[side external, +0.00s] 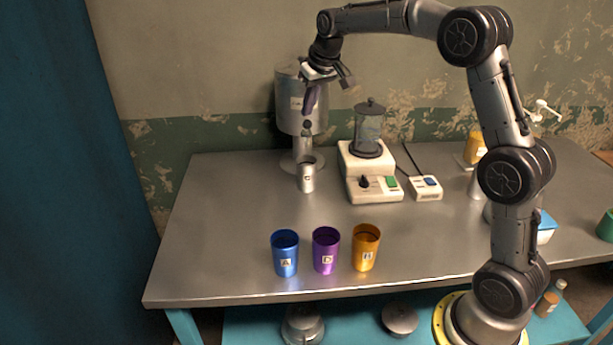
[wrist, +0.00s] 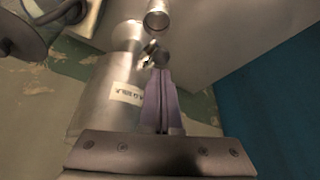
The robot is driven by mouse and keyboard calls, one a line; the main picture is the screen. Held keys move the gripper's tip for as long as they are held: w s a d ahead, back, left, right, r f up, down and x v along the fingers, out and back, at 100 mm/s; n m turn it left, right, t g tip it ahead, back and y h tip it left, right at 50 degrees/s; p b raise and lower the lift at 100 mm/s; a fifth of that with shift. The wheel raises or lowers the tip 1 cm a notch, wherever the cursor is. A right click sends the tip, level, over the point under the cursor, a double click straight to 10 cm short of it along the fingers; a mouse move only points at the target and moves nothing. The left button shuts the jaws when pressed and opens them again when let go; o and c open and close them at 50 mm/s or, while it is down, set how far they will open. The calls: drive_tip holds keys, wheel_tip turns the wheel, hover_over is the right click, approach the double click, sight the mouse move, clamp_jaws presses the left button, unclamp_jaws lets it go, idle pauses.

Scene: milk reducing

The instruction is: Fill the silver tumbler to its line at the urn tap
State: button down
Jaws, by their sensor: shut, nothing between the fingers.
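The silver tumbler (side external: 306,180) stands upright on the table below the urn's tap, with a small label on its side. Its open mouth shows at the top of the wrist view (wrist: 158,20). Its line and any liquid level cannot be made out. The steel urn (side external: 288,108) stands at the back left; its labelled side fills the left of the wrist view (wrist: 90,115). The tap (side external: 307,126) is on the urn's front. My gripper (side external: 309,112), with purple fingers, is shut and empty, pointing down just above the tap; its fingertips (wrist: 161,72) appear close to the tap handle.
Blue (side external: 285,258), purple (side external: 325,255) and orange (side external: 365,252) cups stand along the front edge. A white blender-like machine (side external: 372,185) is right of the urn, beside a small switch box (side external: 425,187). The table's left front is clear.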

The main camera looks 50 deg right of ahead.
drive_tip(key=shift+f, duration=0.25)
drive_tip(key=shift+f, duration=1.05)
idle(6.7)
